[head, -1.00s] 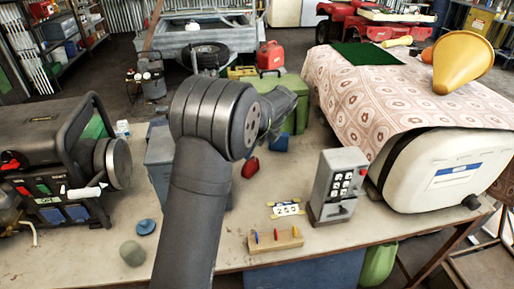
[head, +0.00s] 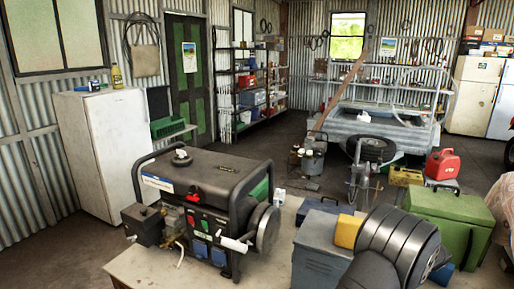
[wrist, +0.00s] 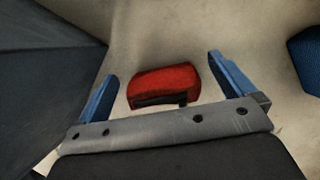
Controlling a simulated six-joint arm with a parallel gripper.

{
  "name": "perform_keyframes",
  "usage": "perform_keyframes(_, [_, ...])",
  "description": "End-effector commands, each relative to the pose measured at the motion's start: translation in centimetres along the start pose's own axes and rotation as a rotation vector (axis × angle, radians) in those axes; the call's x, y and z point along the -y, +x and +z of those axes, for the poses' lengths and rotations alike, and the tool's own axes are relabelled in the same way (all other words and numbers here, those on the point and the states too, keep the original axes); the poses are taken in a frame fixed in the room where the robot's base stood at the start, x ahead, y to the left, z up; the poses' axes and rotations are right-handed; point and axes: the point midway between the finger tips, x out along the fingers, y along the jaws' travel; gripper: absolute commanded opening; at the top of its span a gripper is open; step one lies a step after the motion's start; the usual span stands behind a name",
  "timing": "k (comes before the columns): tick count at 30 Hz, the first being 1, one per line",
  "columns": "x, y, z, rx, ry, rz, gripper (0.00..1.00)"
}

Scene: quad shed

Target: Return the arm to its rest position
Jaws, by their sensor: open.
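My arm shows at the lower right of the head view, its dark rounded joint cut off by the picture edge. My gripper (wrist: 163,67) shows in the wrist view, with its two blue fingers spread wide apart. It is open and nothing is held between them. A small red object (wrist: 166,82) with a dark strip along its near edge appears between the fingers, on the pale bench top (wrist: 170,30). The gap between it and the gripper is hard to judge.
A generator (head: 205,200) stands on the bench, left of a grey metal box (head: 318,250) and my arm. A dark grey surface (wrist: 45,80) and a blue object (wrist: 305,55) flank the gripper. Behind are a green box (head: 450,220) and red can (head: 442,165).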

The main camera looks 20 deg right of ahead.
Motion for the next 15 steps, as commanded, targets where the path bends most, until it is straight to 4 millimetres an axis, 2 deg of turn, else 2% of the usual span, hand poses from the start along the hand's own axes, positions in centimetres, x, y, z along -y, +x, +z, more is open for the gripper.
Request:
perform_keyframes(3, [0.1,-1.9,0.8,0.001,-0.001,-0.004,0.99])
perform_keyframes(6, [0.1,-2.9,1.1,0.0,-0.001,-0.002,0.99])
perform_keyframes(15, [0.0,-3.9,1.5,0.0,0.0,-0.001,0.99])
